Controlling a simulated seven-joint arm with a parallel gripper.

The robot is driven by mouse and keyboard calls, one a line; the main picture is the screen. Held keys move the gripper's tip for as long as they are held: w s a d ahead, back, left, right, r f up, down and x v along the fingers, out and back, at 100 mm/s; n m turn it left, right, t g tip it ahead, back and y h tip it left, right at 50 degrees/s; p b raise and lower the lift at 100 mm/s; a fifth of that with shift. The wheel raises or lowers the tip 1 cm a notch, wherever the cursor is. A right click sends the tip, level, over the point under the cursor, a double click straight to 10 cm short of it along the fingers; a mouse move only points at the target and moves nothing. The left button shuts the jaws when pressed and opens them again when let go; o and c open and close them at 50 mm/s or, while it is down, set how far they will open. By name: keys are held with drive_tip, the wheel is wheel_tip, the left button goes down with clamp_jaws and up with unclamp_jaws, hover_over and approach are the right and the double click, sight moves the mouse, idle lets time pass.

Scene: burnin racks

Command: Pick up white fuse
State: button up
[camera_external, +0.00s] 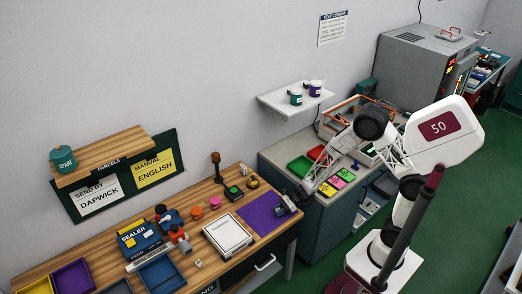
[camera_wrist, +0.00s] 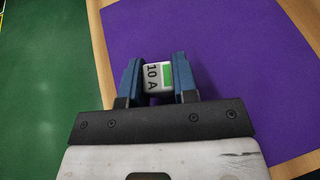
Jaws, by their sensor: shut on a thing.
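The white fuse (camera_wrist: 153,85) is a small white block marked "10 A" with a green patch. My gripper (camera_wrist: 158,76) is shut on it, one blue finger on each side, in the wrist view. In the external view my gripper (camera_external: 284,205) is at the right end of the workbench, by the purple mat (camera_external: 260,214). The fuse cannot be made out there. Whether the fuse touches the mat or is held above it I cannot tell.
The wooden bench (camera_external: 190,205) carries a white box (camera_external: 228,236), a blue sealer (camera_external: 139,240), coloured trays and small parts left of the mat. A grey cabinet (camera_external: 306,172) stands to the right. The green floor (camera_wrist: 40,90) lies beyond the bench edge.

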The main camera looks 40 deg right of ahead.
drive_tip(key=shift+r, duration=0.15)
drive_tip(key=shift+r, duration=1.35)
drive_tip(key=shift+s+r, duration=0.15)
drive_tip(key=shift+r, duration=0.2)
drive_tip(key=s+d+r, duration=0.1)
drive_tip(key=s+d, duration=0.7)
drive_tip(key=s, duration=0.5)
drive_tip(key=shift+s+r, duration=0.15)
drive_tip(key=shift+s, duration=0.1)
